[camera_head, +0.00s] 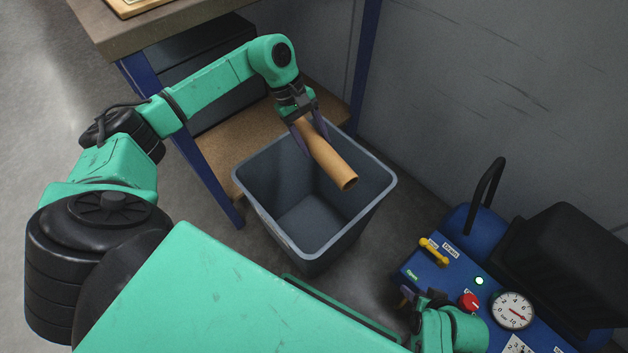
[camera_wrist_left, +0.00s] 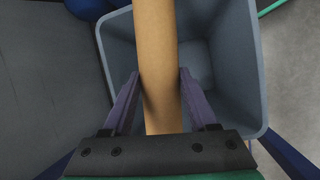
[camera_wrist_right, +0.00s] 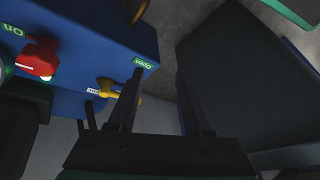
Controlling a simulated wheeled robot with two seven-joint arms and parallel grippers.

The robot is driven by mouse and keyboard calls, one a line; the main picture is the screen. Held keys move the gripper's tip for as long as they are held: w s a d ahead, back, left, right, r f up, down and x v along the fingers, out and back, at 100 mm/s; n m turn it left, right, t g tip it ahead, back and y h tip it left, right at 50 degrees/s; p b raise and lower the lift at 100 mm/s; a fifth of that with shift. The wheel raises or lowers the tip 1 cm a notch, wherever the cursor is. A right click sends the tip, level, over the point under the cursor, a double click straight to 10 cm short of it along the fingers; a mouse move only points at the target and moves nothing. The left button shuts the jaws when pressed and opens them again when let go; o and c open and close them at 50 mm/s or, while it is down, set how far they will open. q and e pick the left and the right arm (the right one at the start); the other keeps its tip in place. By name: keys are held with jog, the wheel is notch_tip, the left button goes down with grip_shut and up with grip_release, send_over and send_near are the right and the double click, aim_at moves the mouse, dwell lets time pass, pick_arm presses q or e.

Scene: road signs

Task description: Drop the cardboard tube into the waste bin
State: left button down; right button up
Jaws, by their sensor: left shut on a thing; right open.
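The brown cardboard tube (camera_head: 326,157) is held over the mouth of the grey waste bin (camera_head: 257,208), tilted down toward the right. My left gripper (camera_head: 309,138) is shut on the tube near its upper end. In the left wrist view the tube (camera_wrist_left: 159,60) passes between the fingers of the left gripper (camera_wrist_left: 161,78), with the bin (camera_wrist_left: 240,60) behind it. The inside of the bin looks empty. My right gripper (camera_wrist_right: 158,75) is open and empty beside the blue machine. In the head view the right gripper (camera_head: 408,297) shows only in part.
A blue machine (camera_head: 440,262) with a yellow lever (camera_head: 434,251), a red knob (camera_head: 469,301) and a gauge (camera_head: 513,311) stands right of the bin. A workbench (camera_head: 150,28) with a blue leg and a lower shelf stands left of it. A grey wall (camera_head: 480,90) is behind.

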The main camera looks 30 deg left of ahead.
pick_arm(q)
jog(key=f+n+b, duration=0.1)
jog(key=b, duration=0.1)
jog(key=w+a+f+n+t+b, duration=0.1)
jog(key=shift+w+a+f+b, duration=0.1)
jog(key=shift+w+b, duration=0.1)
jog(key=shift+b, duration=0.15)
notch_tip(320, 180, down, 6)
jog(key=b, duration=0.3)
jog(key=shift+r+b, duration=0.2)
jog(key=shift+b, duration=0.15)
jog(key=shift+c, duration=0.5)
grip_release()
pick_arm(e)
jog(key=w+a+f+t+y, duration=0.1)
jog(key=a+t+y, duration=0.3)
jog(key=a, duration=0.5)
jog(key=shift+w+a+m+t, duration=0.15)
jog(key=shift+w+m+t, duration=0.15)
jog(key=shift+w+t, duration=0.55)
jog(key=shift+s, duration=0.2)
